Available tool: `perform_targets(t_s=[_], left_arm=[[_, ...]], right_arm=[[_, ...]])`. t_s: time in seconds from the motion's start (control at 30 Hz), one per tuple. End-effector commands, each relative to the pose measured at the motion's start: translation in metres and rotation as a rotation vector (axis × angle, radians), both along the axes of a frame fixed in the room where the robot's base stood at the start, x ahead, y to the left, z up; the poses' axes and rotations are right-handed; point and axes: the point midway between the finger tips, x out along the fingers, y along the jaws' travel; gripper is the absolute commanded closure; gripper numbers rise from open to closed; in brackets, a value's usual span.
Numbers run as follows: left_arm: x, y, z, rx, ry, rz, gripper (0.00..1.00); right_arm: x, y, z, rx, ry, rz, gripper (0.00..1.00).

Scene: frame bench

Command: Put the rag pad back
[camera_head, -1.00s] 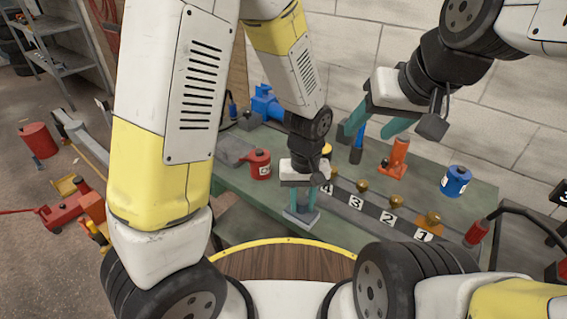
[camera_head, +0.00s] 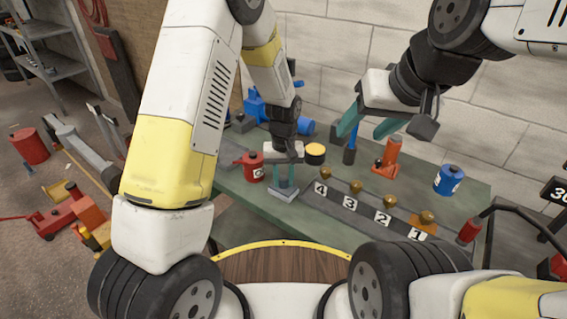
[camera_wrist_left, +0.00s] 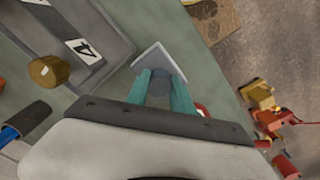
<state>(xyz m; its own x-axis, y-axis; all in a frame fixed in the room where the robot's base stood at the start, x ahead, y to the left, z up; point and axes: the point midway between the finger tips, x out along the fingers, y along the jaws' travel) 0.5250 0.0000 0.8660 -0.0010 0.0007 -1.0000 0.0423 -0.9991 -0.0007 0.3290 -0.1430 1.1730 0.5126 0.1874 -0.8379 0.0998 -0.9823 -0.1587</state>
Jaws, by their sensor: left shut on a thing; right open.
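The rag pad (camera_head: 282,195) is a flat grey square with a short round grip on top. My left gripper (camera_head: 286,180) is shut on that grip, its teal fingers pointing down. The pad is at the near left part of the green bench, left of the numbered strip; whether it touches the bench I cannot tell. In the left wrist view the pad (camera_wrist_left: 150,59) shows between and beyond the fingers (camera_wrist_left: 163,80), partly hidden by them. My right gripper (camera_head: 360,136) is open and empty, high over the back of the bench.
The numbered strip (camera_head: 309,203) carries several brass knobs. A red can (camera_head: 252,167) stands left of the pad, and a yellow-topped tin (camera_head: 315,153) behind it. A blue can (camera_head: 448,180) and an orange jack-like tool (camera_head: 388,160) stand at right.

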Motion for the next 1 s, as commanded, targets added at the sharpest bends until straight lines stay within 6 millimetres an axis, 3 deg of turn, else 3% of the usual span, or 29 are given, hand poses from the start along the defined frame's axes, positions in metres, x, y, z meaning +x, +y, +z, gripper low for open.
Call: perform_targets(t_s=[0.37, 0.4, 0.5, 0.8, 1.0], left_arm=[[0.000, 0.000, -0.006, 0.000, 0.000, 0.000, 1.00], [0.000, 0.000, -0.006, 0.000, -0.001, 0.000, 0.66], [0.000, 0.000, -0.006, 0.000, -0.001, 0.000, 0.50], [0.000, 0.000, -0.002, -0.001, -0.002, 0.000, 0.50], [0.001, 0.000, 0.029, -0.003, -0.006, 0.001, 0.50]], right_arm=[[0.000, 0.000, 0.000, 0.000, 0.000, 0.000, 0.45], [0.000, 0.000, 0.000, 0.000, 0.000, 0.000, 0.45], [0.000, 0.000, 0.000, 0.000, 0.000, 0.000, 0.45], [0.000, 0.000, 0.000, 0.000, 0.000, 0.000, 0.45], [0.000, 0.000, 0.000, 0.000, 0.000, 0.000, 0.45]])
